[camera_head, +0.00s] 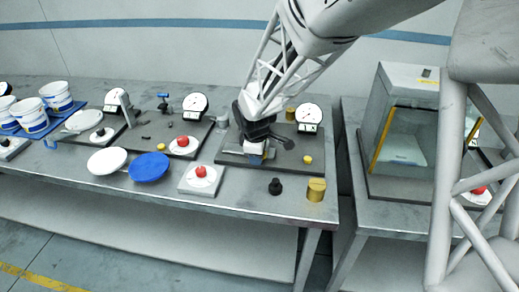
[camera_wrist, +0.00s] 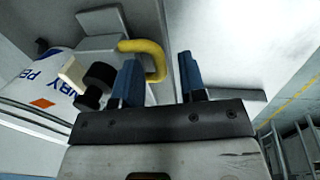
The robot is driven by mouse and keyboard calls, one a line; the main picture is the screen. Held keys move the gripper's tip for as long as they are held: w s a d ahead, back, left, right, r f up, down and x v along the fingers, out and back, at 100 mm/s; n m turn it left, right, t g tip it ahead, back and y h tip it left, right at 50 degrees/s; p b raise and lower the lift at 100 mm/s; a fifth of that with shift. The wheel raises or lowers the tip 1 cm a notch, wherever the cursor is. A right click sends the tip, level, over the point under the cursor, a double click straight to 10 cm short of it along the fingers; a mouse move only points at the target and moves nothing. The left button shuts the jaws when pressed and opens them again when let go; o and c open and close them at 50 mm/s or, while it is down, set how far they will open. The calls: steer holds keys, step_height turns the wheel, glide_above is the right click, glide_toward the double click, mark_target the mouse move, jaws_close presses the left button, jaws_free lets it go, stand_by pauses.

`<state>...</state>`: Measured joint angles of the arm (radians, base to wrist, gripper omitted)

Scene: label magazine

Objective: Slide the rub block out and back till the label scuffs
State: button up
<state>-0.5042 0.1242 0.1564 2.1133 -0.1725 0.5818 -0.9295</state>
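In the wrist view a white tub lies with its printed label (camera_wrist: 40,85), dark lettering and an orange diamond facing me. A cream block (camera_wrist: 72,74) touches or nearly touches the label, with a black round part (camera_wrist: 98,84) beside it; this looks like the rub block. A yellow curved handle (camera_wrist: 154,58) reaches from the grey fixture towards my left finger. My gripper (camera_wrist: 160,82) has two blue-tipped fingers apart with an empty-looking gap; whether the handle touches a finger is unclear. In the head view my gripper (camera_head: 258,152) is low over the fixture and hides most of it.
The fixture stands on a dark plate (camera_head: 285,162) with a dial gauge (camera_head: 309,114) behind. A black knobbed weight (camera_head: 275,187) and a brass cylinder (camera_head: 316,189) stand in front. White tubs (camera_head: 55,96) and a blue lid (camera_head: 149,167) are left. A glass cabinet (camera_head: 405,75) stands right.

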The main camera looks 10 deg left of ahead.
steer(key=shift+f, duration=0.1)
jaws_close()
stand_by(0.4)
steer(key=a, duration=0.7)
steer(key=shift+a, duration=0.35)
jaws_free()
